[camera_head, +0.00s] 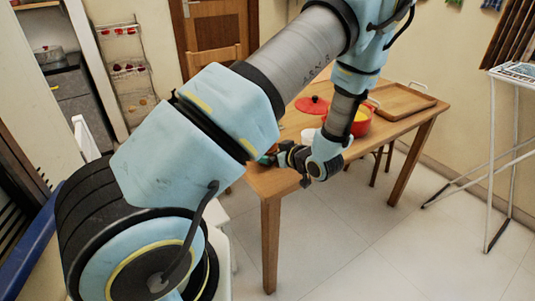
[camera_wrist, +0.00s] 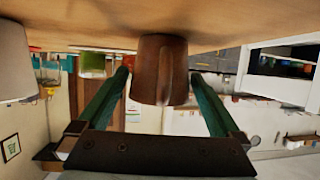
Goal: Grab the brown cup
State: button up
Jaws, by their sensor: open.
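The brown cup (camera_wrist: 158,70) is in the middle of the wrist view, hanging down from the tabletop because the view is upside down. My gripper (camera_wrist: 160,76) is open, with one teal finger on each side of the cup. The fingertips are beside the cup, and I cannot tell whether either touches it. In the head view my gripper (camera_head: 268,157) is low over the near left corner of the wooden table (camera_head: 398,124). The cup cannot be made out there, where my arm and gripper cover the area.
A white cup-like object (camera_head: 308,135) stands just beyond my gripper; a pale rounded object (camera_wrist: 14,62) shows at the wrist view's left edge. A red pot (camera_head: 362,122), red lid (camera_head: 312,104) and wooden tray (camera_head: 402,100) are further back. A white rack (camera_head: 510,130) stands right.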

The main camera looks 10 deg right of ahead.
jog(key=shift+w+a+f, duration=0.1)
jog(key=c, duration=1.2)
